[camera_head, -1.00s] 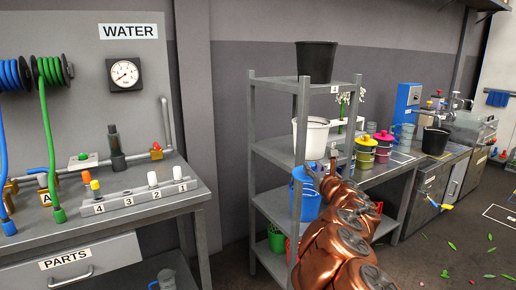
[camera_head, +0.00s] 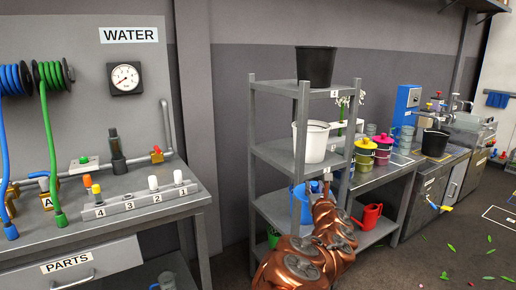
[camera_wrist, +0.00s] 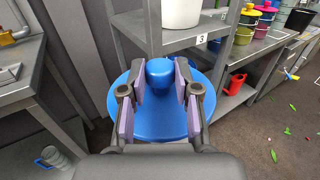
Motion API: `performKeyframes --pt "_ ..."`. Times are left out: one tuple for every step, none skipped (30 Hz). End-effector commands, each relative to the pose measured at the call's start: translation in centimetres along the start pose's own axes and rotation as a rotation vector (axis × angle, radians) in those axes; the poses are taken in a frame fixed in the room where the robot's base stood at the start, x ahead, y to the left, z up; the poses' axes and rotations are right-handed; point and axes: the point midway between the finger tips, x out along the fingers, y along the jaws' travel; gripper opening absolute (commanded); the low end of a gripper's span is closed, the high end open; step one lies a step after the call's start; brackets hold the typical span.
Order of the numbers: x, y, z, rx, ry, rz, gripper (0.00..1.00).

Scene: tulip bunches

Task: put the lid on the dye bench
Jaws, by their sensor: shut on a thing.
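My gripper (camera_wrist: 160,77) is shut on the round knob of a blue lid (camera_wrist: 160,112) in the wrist view. The lid is a wide disc below the fingers, partly hidden by them and by the wrist. In the head view my copper arm reaches to the front of the grey shelf rack. A blue thing (camera_head: 302,205) shows beside the arm's end there; I cannot tell whether it is the lid or a bucket behind. A grey bench (camera_head: 379,179) stands right of the rack, with pink and yellow-lidded pots (camera_head: 364,152) on it; I see no label naming it the dye bench.
The rack (camera_head: 275,152) holds a black bucket (camera_head: 315,66) on top and a white bucket (camera_head: 312,141) below. A red watering can (camera_head: 370,215) is low at right. The water bench (camera_head: 130,221) stands left. The floor at right is open, with scattered leaves.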

Motion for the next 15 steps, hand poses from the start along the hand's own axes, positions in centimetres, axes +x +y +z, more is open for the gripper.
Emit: performKeyframes --pt "0.0 0.0 1.6 0.0 0.0 0.0 0.0" --pt "0.0 0.0 2.2 0.001 0.0 0.0 0.0" --pt "0.0 0.0 2.8 0.001 0.0 0.0 0.0" --pt "0.0 0.0 3.4 0.001 0.0 0.0 0.0" --pt "0.0 0.0 4.0 0.001 0.0 0.0 0.0" --pt "0.0 0.0 4.7 0.001 0.0 0.0 0.0" --pt "0.0 0.0 5.2 0.002 0.0 0.0 0.0" --pt "0.0 0.0 5.8 0.002 0.0 0.0 0.0" --pt "0.0 0.0 6.4 0.002 0.0 0.0 0.0" --pt "0.0 0.0 6.9 0.002 0.0 0.0 0.0" --pt "0.0 0.0 7.3 0.002 0.0 0.0 0.0" --pt "0.0 0.0 7.9 0.002 0.0 0.0 0.0" --pt "0.0 0.0 8.2 0.002 0.0 0.0 0.0" --pt "0.0 0.0 8.6 0.002 0.001 0.0 0.0" --pt "0.0 0.0 9.0 0.001 0.0 0.0 0.0"
